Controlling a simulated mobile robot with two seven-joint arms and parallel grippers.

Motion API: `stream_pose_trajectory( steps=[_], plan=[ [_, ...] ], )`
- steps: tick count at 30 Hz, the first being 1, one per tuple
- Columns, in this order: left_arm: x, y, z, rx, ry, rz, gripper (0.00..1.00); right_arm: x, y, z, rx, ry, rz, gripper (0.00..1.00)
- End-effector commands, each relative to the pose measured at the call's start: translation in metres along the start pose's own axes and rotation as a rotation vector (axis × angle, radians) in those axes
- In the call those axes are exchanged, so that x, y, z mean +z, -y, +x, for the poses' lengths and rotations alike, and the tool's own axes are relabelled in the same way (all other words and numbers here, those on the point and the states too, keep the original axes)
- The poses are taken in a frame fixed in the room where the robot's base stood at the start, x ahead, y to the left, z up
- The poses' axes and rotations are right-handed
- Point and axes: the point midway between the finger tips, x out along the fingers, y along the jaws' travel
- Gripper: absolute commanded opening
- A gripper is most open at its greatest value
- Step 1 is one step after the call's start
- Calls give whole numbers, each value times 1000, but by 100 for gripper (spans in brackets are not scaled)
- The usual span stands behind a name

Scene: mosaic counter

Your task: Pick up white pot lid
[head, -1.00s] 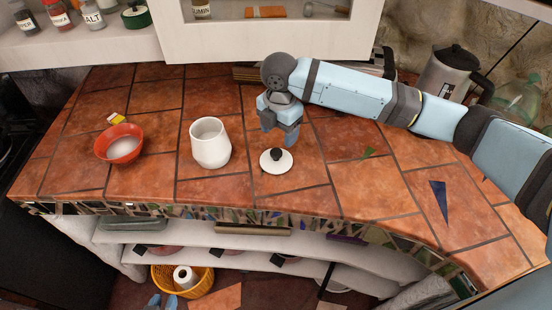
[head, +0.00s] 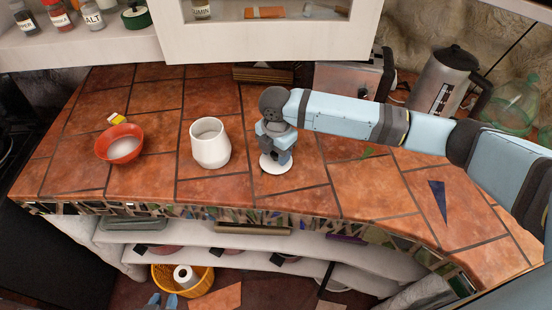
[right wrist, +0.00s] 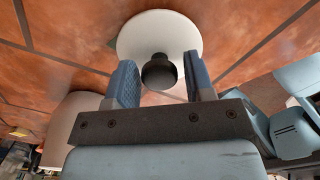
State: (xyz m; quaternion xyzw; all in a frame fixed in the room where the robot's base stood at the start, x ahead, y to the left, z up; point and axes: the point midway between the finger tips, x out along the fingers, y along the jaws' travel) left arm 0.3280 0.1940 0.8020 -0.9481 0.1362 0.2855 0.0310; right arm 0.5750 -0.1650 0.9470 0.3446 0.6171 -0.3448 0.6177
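The white pot lid (head: 267,165) lies on the tiled counter, right of the white pot (head: 210,145). It is a white disc with a black knob (right wrist: 159,72), which shows in the right wrist view. In the head view my right gripper (head: 274,155) is right over the lid and hides its knob and much of its top. In the right wrist view the fingers (right wrist: 162,83) stand apart on either side of the knob, with gaps, and do not grip it. Two blue fingertips of my left gripper (head: 162,298) show apart at the bottom edge, away from the counter, with nothing between them.
A red bowl (head: 120,143) and a small yellow-and-white block (head: 117,119) are at the left. A toaster (head: 350,78) and a metal kettle (head: 443,85) stand behind my right arm. The cabinet (head: 265,35) overhangs the back.

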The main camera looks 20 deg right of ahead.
Motion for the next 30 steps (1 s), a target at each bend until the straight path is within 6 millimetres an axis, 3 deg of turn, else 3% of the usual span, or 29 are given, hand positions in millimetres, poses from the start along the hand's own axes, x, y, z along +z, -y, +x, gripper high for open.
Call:
stream_pose_trajectory(
  steps=[1,5,14,19,25,30],
  plan=[
    [0,0,0,0,0,0,30,0,0,0,0,0,0,37],
    [0,0,0,0,0,0,30,0,0,0,0,0,0,10],
    [0,0,0,0,0,0,30,0,0,-2,1,0,0,10],
    [0,0,0,1,0,0,30,0,-1,-14,3,-1,1,10],
    [0,0,0,1,-1,0,30,1,-1,-50,4,0,0,10],
    [0,0,0,1,-1,0,30,1,-1,-101,6,1,0,10]
  ],
)
